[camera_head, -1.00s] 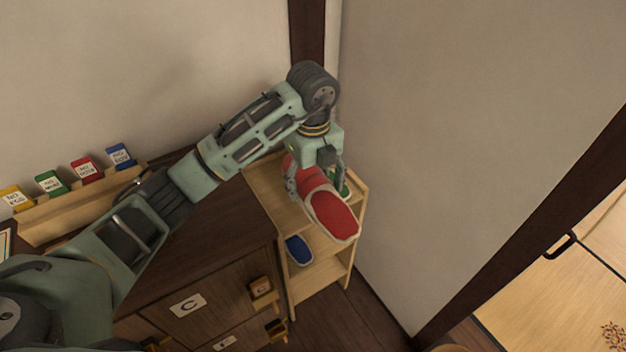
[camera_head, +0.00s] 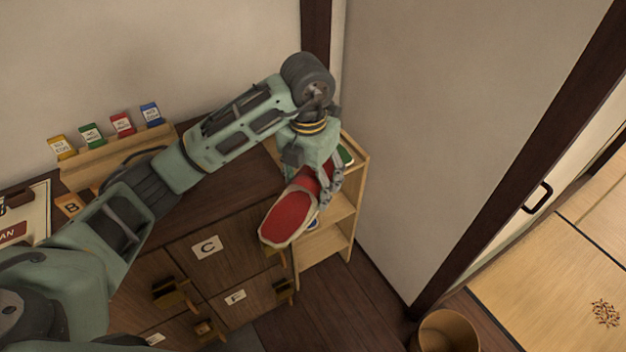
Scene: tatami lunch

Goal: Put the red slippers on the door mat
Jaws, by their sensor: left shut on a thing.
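The red slippers (camera_head: 289,217) are in my left gripper (camera_head: 318,185), which is shut on them. They have a pale sole edge and hang in front of the wooden shelf rack, toes pointing down to the left. I cannot tell clearly whether one or both slippers are held, because the gripper covers part of them. A grey patch at the bottom edge, in front of the drawers, may be part of the door mat (camera_head: 262,334); most of it is out of view. My right gripper is not in view.
The wooden shelf rack (camera_head: 350,200) stands against the wall, with a green slipper (camera_head: 346,155) on top. A dark cabinet with labelled drawers (camera_head: 208,247) is to its left, its handles sticking out. A round wooden bin (camera_head: 448,331) stands at the lower right. Dark floor lies between.

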